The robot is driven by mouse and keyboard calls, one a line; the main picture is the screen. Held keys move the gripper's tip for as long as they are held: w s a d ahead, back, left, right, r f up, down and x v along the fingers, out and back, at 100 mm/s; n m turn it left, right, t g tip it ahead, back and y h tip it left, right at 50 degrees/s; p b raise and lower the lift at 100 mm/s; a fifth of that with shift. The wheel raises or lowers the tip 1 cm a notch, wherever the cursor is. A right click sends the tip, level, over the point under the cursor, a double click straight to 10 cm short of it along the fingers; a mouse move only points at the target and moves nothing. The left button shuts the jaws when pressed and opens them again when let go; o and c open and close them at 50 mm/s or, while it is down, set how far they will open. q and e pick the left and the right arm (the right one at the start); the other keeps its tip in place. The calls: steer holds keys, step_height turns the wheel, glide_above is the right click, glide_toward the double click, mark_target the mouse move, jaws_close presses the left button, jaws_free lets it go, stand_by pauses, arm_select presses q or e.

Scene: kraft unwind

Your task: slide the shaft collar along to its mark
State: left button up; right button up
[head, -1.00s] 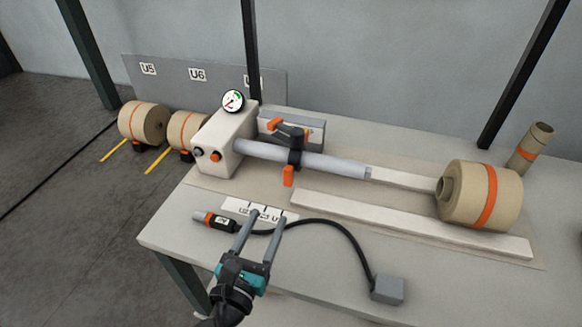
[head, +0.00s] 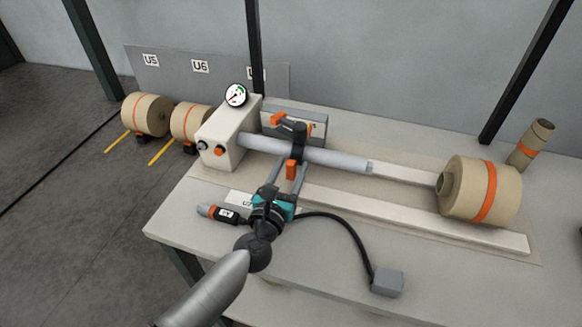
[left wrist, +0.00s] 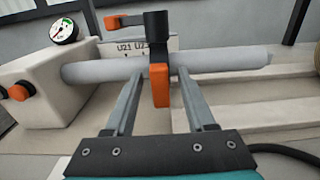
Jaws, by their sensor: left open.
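The shaft collar (head: 298,142) is a black ring around the grey shaft (head: 338,157), with an orange lever hanging at its front. In the left wrist view the collar (left wrist: 156,40) and its orange lever (left wrist: 160,86) stand in the middle. My left gripper (head: 284,172) is open, with its fingers pointing at the collar. In the left wrist view the gripper (left wrist: 158,82) has one finger on each side of the lever, with gaps. A plate marked U21 (left wrist: 130,48) shows behind the shaft; the mark for the collar cannot be told clearly. My right gripper is not in view.
A white housing (head: 228,138) with a gauge (head: 236,95) holds the shaft's left end. A kraft roll (head: 482,190) rests at the right.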

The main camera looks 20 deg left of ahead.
arm_select(q)
steer(key=shift+w, duration=0.25)
steer(key=shift+c, duration=0.2)
jaws_close()
stand_by(1.1)
